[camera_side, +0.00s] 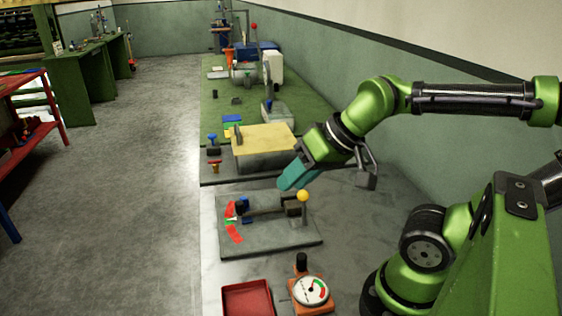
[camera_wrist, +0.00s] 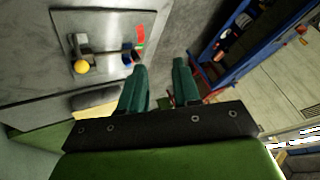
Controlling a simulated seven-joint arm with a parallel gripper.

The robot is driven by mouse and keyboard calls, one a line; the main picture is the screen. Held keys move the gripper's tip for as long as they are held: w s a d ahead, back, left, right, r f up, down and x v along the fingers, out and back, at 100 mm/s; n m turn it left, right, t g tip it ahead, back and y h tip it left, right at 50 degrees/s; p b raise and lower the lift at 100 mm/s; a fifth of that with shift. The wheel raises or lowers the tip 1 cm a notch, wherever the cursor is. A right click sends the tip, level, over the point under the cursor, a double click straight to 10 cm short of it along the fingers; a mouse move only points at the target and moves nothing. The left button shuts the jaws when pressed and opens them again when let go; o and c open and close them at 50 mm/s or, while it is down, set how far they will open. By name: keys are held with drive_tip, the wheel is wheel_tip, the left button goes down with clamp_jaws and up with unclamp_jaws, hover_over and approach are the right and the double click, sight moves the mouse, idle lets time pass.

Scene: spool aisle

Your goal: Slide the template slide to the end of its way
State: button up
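No part is labelled, so I cannot tell for sure which is the template slide. A flat yellow board (camera_side: 263,137) lies on a grey block, with a dark upright piece (camera_side: 238,134) at its left end. Nearer stands a grey plate (camera_side: 262,241) with a bar, a yellow ball knob (camera_side: 302,196) and red and green marks (camera_side: 234,234). The plate and the yellow knob (camera_wrist: 82,67) also show in the wrist view. My gripper (camera_side: 286,184) is above the plate's far side, near the yellow board. In the wrist view its teal fingers (camera_wrist: 160,68) are apart with nothing between them.
A red tray (camera_side: 247,300) and a round dial on an orange base (camera_side: 311,291) stand at the near end of the bench. A wall runs along the right; open floor lies left.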

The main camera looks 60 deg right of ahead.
drive_tip(key=shift+w+d+f, duration=0.15)
drive_tip(key=shift+w+f, duration=0.05)
drive_tip(key=shift+f, duration=0.25)
drive_tip(key=shift+c, duration=1.1)
drive_tip(key=shift+w+d+f+n+g+h, duration=0.3)
drive_tip(key=shift+w+f+g, duration=0.15)
drive_tip(key=shift+f, duration=0.15)
drive_tip(key=shift+w+d+f+n+g+h, duration=0.2)
drive_tip(key=shift+w+d+f+g, duration=0.05)
drive_tip(key=shift+w+f+g, duration=0.25)
clamp_jaws()
drive_tip(key=w+d+f+n+h, duration=0.1)
drive_tip(key=w+f+n, duration=0.1)
drive_tip(key=n, duration=0.9)
drive_tip(key=w+d+f+n+g+h, duration=0.1)
drive_tip(key=w+n, duration=0.4)
drive_tip(key=n, duration=0.6)
drive_tip(key=w+d+f+n+h, duration=0.1)
drive_tip(key=w+d+f+n, duration=0.2)
drive_tip(key=n, duration=0.8)
drive_tip(key=shift+w+f, duration=0.55)
drive_tip(key=shift+w, duration=0.15)
drive_tip(key=shift+d+g, duration=0.1)
drive_tip(key=shift+g, duration=0.15)
